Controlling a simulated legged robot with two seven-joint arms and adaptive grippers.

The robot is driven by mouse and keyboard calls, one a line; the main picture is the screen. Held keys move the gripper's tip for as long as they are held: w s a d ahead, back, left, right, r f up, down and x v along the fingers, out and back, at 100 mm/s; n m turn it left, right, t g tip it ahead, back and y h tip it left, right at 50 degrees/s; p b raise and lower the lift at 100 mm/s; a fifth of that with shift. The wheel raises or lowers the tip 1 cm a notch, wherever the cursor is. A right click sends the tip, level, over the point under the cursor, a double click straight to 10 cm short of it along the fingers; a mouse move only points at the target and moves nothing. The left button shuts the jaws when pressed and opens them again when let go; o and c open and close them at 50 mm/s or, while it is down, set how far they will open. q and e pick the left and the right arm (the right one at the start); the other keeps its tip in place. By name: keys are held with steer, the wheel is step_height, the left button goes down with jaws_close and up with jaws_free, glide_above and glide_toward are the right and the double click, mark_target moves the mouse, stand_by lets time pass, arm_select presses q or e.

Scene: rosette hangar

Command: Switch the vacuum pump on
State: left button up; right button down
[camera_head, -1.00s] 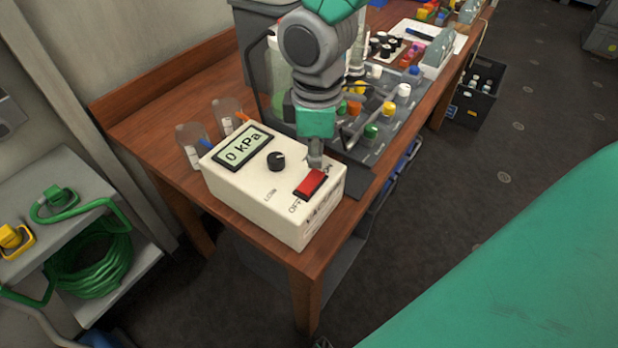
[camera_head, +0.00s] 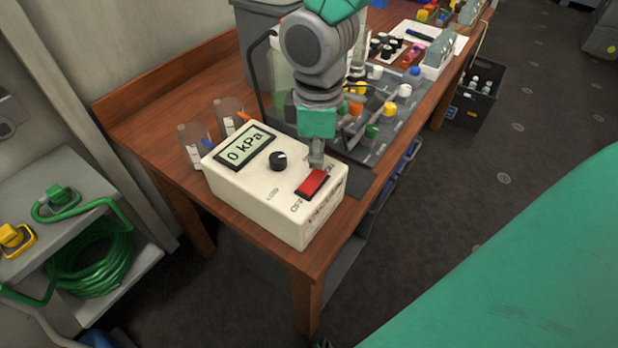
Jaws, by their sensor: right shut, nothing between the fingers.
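The vacuum pump (camera_head: 262,208) is a cream box at the near end of the wooden bench. Its display (camera_head: 244,147) reads 0 kPa. A black knob (camera_head: 278,161) sits in the middle of its top. A red rocker switch (camera_head: 312,183) lies at its right side, with OFF lettered at the near end and the far label partly hidden. My right gripper (camera_head: 316,162) points down, shut and empty, with its tips at the far end of the switch; I cannot tell whether they touch it. My left gripper is not in view.
Two clear jars (camera_head: 192,146) stand behind the pump on the bench (camera_head: 150,125). A grey tray with several coloured caps (camera_head: 390,109) lies beyond my right gripper. A shelf (camera_head: 80,188) with a green hose (camera_head: 90,268) stands at left.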

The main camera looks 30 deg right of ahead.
steer(key=shift+f, duration=0.15)
steer(key=shift+f, duration=0.1)
steer(key=shift+d+f, duration=0.25)
steer(key=shift+d, duration=0.05)
steer(key=shift+a+f+b, duration=0.2)
steer(key=shift+f+b, duration=0.1)
steer(key=shift+b, duration=0.05)
steer(key=shift+d+f, duration=0.1)
steer(key=shift+f, duration=0.25)
